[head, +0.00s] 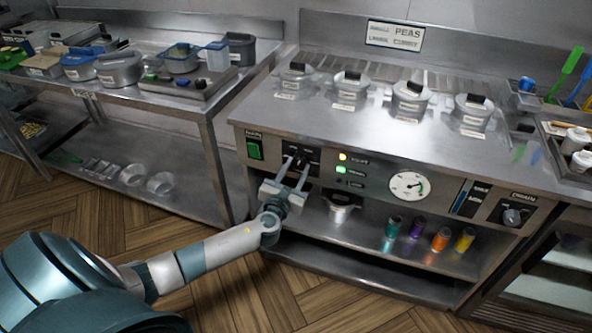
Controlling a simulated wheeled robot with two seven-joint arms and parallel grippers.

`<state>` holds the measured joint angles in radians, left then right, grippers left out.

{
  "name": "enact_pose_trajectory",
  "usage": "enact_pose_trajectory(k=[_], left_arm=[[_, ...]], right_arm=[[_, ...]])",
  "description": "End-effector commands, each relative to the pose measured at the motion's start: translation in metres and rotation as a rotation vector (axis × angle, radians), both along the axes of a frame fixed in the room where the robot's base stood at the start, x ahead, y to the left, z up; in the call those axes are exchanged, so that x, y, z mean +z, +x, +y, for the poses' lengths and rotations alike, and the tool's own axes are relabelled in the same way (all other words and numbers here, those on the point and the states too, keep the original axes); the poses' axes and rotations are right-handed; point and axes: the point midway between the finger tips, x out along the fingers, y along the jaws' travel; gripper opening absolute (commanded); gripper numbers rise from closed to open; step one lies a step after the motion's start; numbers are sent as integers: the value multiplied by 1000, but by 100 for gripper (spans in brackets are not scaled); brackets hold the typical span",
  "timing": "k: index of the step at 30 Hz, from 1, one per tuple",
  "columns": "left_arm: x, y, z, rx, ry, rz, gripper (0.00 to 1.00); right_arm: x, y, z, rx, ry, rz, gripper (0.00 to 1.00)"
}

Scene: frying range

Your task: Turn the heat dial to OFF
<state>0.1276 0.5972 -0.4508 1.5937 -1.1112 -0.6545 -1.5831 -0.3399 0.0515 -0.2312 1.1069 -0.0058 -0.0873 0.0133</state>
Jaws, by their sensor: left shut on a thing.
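The frying range (440,151) has a front panel with a black dial plate (312,158) left of its middle. The heat dial (297,161) sits on this plate. My left gripper (295,168) reaches it from below and in front, with its two fingers shut on the dial, one on each side. The fingers cover much of the dial, so its pointer and the plate's markings cannot be read. My right gripper is not in view.
A green switch (254,150) is left of the dial; indicator lights (341,169) and a round gauge (408,186) are right. A drain knob (512,216) is at far right. Lidded pots (411,98) sit on top. Colored cups (440,239) stand on the shelf below.

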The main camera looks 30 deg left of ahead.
Motion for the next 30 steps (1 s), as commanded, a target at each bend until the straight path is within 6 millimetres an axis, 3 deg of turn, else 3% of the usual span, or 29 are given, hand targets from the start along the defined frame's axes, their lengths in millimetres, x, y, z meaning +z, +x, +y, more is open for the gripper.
enact_pose_trajectory(k=[5,16,30], left_arm=[[-2,0,-1,2,-139,-33,14],[-1,0,-1,1,-479,-115,14],[0,0,-2,3,-913,-220,14]], right_arm=[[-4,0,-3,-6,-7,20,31],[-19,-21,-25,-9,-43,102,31],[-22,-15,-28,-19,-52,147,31]])
